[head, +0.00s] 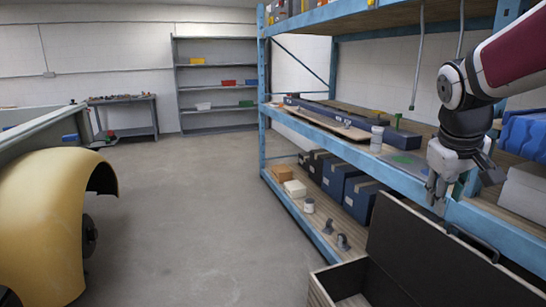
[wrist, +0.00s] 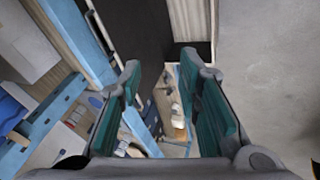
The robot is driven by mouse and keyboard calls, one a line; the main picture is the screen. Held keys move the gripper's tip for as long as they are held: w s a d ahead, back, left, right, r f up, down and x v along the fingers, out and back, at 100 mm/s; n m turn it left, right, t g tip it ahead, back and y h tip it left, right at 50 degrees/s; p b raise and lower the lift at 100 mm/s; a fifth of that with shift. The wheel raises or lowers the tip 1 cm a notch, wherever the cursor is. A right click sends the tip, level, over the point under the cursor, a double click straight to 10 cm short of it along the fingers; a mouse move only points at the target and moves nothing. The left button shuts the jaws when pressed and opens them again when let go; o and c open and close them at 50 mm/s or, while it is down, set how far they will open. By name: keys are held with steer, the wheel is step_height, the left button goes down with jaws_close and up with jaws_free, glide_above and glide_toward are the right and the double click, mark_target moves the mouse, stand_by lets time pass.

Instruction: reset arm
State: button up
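My gripper (head: 438,190) hangs at the right of the head view, pointing down, in front of the blue shelf rack. It is above the open dark box. In the wrist view my gripper (wrist: 165,75) shows two teal-padded fingers spread apart, with nothing held between them. The arm comes in from the upper right of the head view.
The blue rack (head: 395,179) holds a white jar (head: 376,139), boards and dark boxes. The open box's dark lid (head: 430,255) stands raised below my gripper. A yellow rounded shell (head: 45,220) is at left. The grey floor (head: 195,220) between is clear.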

steer(key=s+a+y+p, duration=0.1)
steer(key=s+a, duration=0.4)
steer(key=s, duration=0.3)
steer(key=s+a+m+y+p, duration=0.1)
steer(key=s+a, duration=0.3)
steer(key=s, duration=0.5)
steer(key=s+a+y+p, duration=0.1)
steer(key=s+a, duration=0.4)
steer(key=s, duration=0.3)
steer(key=shift+s+a+f+m+t, duration=0.25)
steer(key=shift+a+f+m+t, duration=0.1)
steer(key=shift+f, duration=0.1)
